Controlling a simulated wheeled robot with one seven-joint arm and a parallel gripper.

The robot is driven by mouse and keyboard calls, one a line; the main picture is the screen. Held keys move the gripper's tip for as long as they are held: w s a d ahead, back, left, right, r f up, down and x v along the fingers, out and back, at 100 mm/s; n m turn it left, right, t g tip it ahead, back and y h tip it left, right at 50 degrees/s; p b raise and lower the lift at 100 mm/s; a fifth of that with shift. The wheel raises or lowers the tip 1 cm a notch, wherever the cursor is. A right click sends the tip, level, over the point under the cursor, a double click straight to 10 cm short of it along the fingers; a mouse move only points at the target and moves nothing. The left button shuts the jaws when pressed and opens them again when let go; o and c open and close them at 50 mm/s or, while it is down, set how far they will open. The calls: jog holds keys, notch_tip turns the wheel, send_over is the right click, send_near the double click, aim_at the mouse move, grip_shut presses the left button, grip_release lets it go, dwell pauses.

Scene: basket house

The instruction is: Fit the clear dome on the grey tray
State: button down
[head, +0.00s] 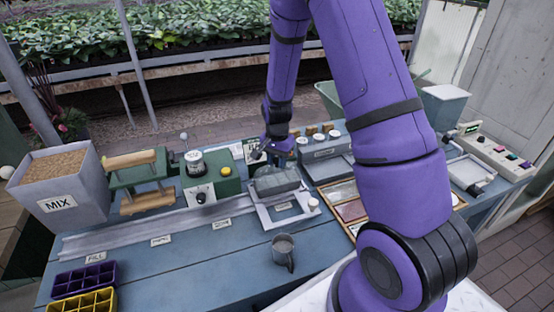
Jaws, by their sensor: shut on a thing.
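A translucent grey, box-shaped cover, which looks like the clear dome (276,181), is in the middle of the bench at the rear of a pale labelled stand (266,217). My gripper (280,160) is directly above the dome and shut on it at its top; the fingertips are small and hard to make out. The grey tray cannot be told apart clearly; it may be under the dome. Whether the dome touches anything below is not clear.
A green press (133,180) and MIX bin (60,187) stand left. A green box with a yellow button (212,182) is close left of the dome. A mug (283,252) stands in front, cell trays (84,277) front left. Open bench lies left of the mug.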

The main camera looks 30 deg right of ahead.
jog(key=shift+f, duration=0.15)
jog(key=shift+c, duration=1.6)
grip_release()
jog(key=shift+r, duration=4.05)
